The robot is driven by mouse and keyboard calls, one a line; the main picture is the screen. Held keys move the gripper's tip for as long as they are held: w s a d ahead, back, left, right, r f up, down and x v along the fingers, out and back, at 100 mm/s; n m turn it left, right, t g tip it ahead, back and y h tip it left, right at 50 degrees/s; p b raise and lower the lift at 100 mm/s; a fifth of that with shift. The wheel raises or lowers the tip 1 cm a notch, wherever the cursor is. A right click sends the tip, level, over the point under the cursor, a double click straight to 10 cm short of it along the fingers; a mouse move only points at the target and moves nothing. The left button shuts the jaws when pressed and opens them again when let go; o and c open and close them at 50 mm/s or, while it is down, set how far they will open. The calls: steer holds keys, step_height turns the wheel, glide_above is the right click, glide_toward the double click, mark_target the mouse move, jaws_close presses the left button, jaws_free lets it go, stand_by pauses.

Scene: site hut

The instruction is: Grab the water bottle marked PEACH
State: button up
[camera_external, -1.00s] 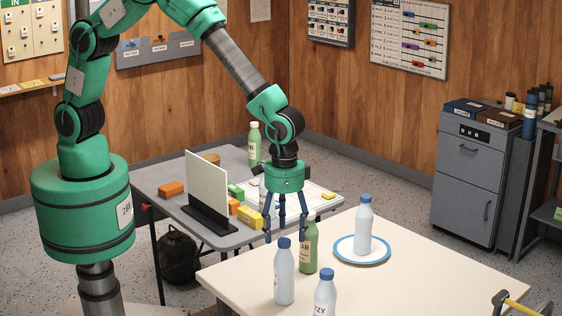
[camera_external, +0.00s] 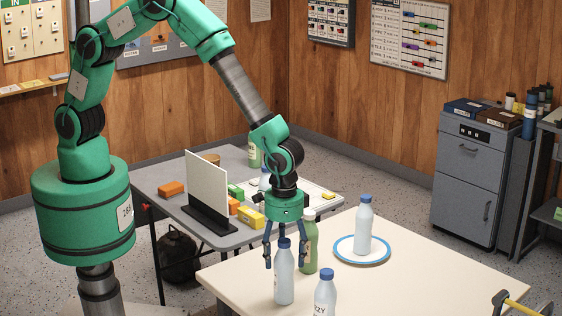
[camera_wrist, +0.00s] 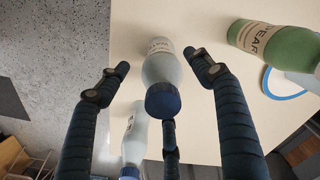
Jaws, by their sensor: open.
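My gripper (camera_external: 285,259) is open, pointing down, its fingers spread around the upper part of a pale blue-capped bottle (camera_external: 284,285) on the cream table. In the wrist view this bottle (camera_wrist: 160,70) stands between the fingers; its label is partly legible and I cannot read PEACH on it. A green bottle (camera_external: 310,246) stands close to the right; its label seems to read PEAR in the wrist view (camera_wrist: 285,43). Another pale bottle (camera_external: 325,297), label ending in ZZY, stands in front. A further pale bottle (camera_external: 364,230) stands on a blue-rimmed plate (camera_external: 343,257).
A grey cabinet (camera_external: 465,190) stands at the right.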

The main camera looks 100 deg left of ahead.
mark_target(285, 270)
steer(key=shift+f, duration=0.3)
steer(key=shift+f, duration=0.1)
steer(key=shift+w+a+f+b, duration=0.1)
steer(key=shift+f+b, duration=0.1)
steer(key=shift+f, duration=1.05)
steer(key=shift+a+f+b, duration=0.1)
steer(key=shift+f+b, duration=0.1)
steer(key=shift+f, duration=1.05)
jaws_close()
steer(key=shift+r, duration=0.2)
